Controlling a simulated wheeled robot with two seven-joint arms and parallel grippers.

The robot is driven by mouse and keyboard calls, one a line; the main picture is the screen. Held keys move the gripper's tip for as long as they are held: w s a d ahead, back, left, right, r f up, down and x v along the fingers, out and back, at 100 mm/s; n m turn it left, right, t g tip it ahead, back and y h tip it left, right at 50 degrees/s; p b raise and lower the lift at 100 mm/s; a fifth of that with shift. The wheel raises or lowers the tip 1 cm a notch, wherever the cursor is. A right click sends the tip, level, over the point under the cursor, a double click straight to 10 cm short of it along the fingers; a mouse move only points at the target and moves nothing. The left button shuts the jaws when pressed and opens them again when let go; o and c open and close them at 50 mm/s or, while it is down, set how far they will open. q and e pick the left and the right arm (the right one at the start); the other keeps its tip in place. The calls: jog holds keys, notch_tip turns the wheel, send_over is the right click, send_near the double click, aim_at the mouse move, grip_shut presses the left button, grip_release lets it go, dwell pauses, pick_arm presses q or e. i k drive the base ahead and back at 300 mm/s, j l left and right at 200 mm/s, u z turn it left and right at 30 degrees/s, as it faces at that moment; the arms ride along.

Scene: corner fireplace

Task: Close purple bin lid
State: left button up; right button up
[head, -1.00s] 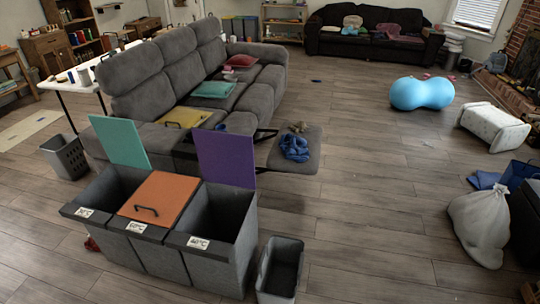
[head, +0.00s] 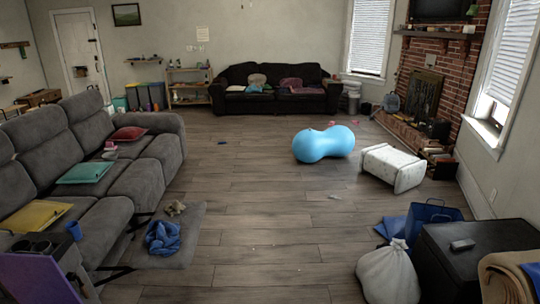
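The purple bin lid (head: 38,280) shows at the bottom left corner of the head view. It stands raised, with its dark handle side partly in view. The bin under it is out of the frame below. Neither of my grippers is in view.
A grey sofa (head: 130,180) runs along the left, with its footrest (head: 180,245) extended and blue cloth on it. A white sack (head: 388,275) and a black box (head: 480,250) stand at the lower right. A blue peanut ball (head: 323,144) lies farther back.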

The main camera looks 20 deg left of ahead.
aim_at(32, 278)
jog(key=i+u, duration=0.35)
jog(key=i+l+u, duration=0.2)
jog(key=i+u, duration=0.15)
jog(key=i, duration=0.15)
jog(key=i+l+u, duration=0.35)
jog(key=i+u, duration=0.25)
jog(key=u, duration=0.2)
jog(key=i+l+u, duration=0.1)
jog(key=i+u, duration=0.2)
jog(key=u, duration=0.15)
jog(key=i+l+u, duration=0.2)
jog(key=u, duration=0.3)
jog(key=i+l+u, duration=0.2)
jog(key=u, duration=0.25)
jog(key=l, duration=0.1)
